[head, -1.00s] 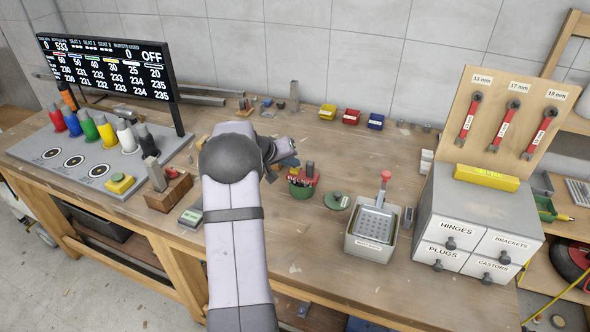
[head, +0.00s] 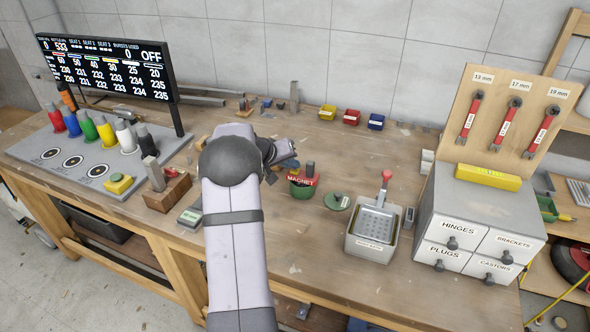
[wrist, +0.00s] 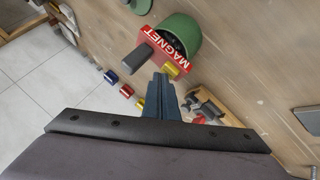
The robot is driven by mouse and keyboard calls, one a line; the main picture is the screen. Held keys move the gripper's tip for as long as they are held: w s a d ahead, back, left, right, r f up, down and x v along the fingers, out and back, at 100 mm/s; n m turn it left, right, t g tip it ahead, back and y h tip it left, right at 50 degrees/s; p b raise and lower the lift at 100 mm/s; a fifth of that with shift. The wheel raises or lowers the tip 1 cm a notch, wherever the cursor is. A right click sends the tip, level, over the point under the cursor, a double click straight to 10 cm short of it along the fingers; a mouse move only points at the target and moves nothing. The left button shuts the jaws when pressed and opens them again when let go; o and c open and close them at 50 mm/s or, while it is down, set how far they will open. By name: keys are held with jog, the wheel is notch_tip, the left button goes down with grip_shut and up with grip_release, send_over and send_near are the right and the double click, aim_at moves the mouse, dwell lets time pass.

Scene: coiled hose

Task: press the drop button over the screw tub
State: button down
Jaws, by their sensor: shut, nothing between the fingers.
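The red block labelled MAGNET (head: 303,180) sits at the green screw tub (head: 300,191), with a grey upright piece beside its label. In the wrist view the red block (wrist: 165,49) lies across the mouth of the green tub (wrist: 184,28), which has dark contents. A small yellow piece (wrist: 172,71) shows beside the block's edge, close to my fingertips; I cannot tell whether it is the drop button. My gripper (wrist: 163,79) is shut and empty, its tips near the block. In the head view my gripper (head: 289,163) is partly hidden by my wrist. I cannot tell whether it touches anything.
A round green lid (head: 337,201) lies right of the tub, then a metal tray with a red-handled strainer (head: 374,226). A drawer cabinet (head: 478,222) stands at right.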

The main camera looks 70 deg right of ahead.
aim_at(292, 172)
dwell(0.6)
jog(key=shift+r+p, duration=0.4)
jog(key=shift+r, duration=0.55)
jog(key=shift+r, duration=0.1)
notch_tip(292, 172, up, 5)
jog(key=p, duration=0.2)
jog(key=shift+p, duration=0.3)
dwell(0.4)
